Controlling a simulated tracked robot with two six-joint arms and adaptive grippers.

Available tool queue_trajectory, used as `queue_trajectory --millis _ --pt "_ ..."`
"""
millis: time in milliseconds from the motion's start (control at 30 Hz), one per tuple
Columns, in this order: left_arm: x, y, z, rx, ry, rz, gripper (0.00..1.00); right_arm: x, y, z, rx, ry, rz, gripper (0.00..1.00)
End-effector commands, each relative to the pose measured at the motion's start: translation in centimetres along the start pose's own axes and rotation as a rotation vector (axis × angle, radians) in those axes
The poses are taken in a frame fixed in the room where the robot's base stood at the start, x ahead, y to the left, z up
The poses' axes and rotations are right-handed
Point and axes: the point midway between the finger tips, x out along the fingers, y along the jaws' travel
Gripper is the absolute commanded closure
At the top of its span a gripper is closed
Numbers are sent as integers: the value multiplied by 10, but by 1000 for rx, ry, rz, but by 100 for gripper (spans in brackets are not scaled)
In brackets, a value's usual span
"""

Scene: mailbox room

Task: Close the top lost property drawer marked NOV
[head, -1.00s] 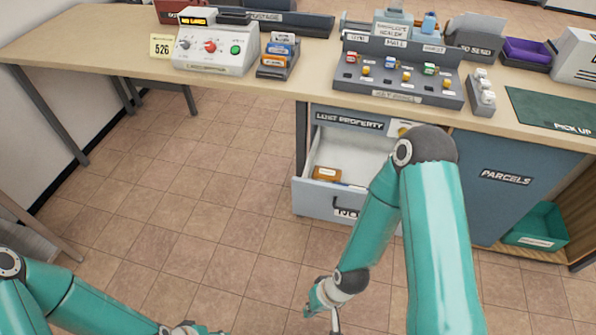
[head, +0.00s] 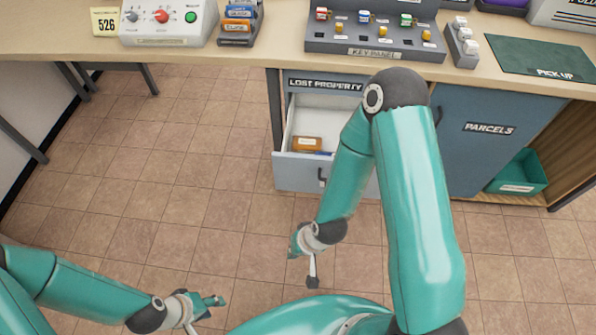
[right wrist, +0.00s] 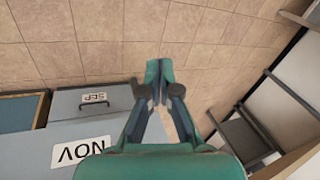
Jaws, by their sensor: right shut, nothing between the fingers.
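The top lost property drawer (head: 296,173) stands open below the LOST PROPERTY sign (head: 325,85). Its front is pale blue-grey with a dark handle, and my right arm covers its right part. In the right wrist view its NOV label (right wrist: 83,150) shows upside down at the lower left. My right gripper (head: 300,246) is low in front of the drawer, apart from its front; in the right wrist view its fingers (right wrist: 159,72) are together and empty over the floor. My left gripper (head: 208,304) is at the lower left, far from the drawer; its finger gap is unclear.
A brown box (head: 307,144) and something blue lie in the drawer. A closed SEP drawer (right wrist: 95,103) shows beside it in the right wrist view. The blue PARCELS door (head: 487,150) and a green crate (head: 520,174) are to the right. The tiled floor (head: 130,210) is clear.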

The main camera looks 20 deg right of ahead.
Motion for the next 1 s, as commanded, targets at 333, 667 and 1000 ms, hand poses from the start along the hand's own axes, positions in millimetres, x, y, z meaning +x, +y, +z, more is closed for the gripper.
queue_trajectory --millis 333,667,1000 --pt "142 -51 0 0 -1 0 60 50 -22 -107 433 623 -106 100" --pt "262 -94 -1 0 -1 0 60 10 -27 -133 873 1172 -475 100" --pt "319 -115 -2 0 0 0 60 -31 -9 -105 1117 1437 -772 100"
